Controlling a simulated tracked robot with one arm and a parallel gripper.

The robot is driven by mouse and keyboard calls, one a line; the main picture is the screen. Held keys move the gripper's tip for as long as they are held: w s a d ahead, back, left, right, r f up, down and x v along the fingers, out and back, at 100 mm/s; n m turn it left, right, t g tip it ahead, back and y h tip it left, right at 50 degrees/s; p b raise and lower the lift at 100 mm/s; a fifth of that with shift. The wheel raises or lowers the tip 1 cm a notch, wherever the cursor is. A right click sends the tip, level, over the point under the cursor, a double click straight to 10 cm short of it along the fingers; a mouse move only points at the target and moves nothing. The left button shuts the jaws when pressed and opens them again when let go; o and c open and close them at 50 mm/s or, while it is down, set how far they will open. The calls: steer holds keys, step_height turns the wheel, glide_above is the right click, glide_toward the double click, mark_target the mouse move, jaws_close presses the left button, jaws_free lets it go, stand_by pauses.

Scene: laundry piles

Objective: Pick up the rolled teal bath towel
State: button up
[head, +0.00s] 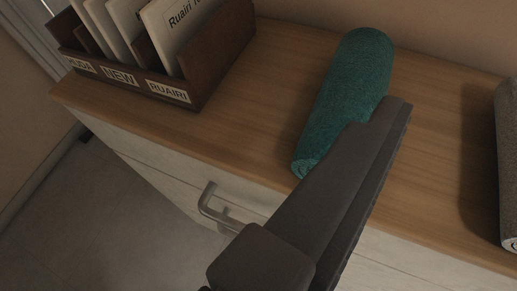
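The rolled teal bath towel (349,87) lies on the wooden top of a cabinet, its length running from the back wall towards the front edge. My gripper (392,110) reaches up from the bottom of the view as a dark finger shape. Its tip overlaps the lower right side of the towel in the picture and hides part of it. Whether it touches the towel or is only in front of it cannot be told. The fingers are seen nearly edge-on, so the gap between them is not clear.
The cabinet top (265,95) is bare on both sides of the towel. A brown wooden file holder (215,65) with labelled slots and papers stands at the left. A grey-brown roll (509,165) is cut off at the right edge. A drawer handle (210,205) sticks out below.

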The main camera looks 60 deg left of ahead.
mark_target(348, 101)
steer(key=s+a+f+g+y, duration=0.25)
steer(key=s+a+f, duration=0.2)
steer(key=f, duration=0.45)
steer(key=shift+n, duration=0.4)
steer(key=b+x, duration=0.1)
steer(key=x, duration=0.7)
steer(key=shift+w, duration=0.3)
steer(key=shift+r+b+x, duration=0.2)
steer(key=shift+b+x, duration=0.4)
steer(key=shift+x, duration=2.2)
steer(key=c, duration=1.3)
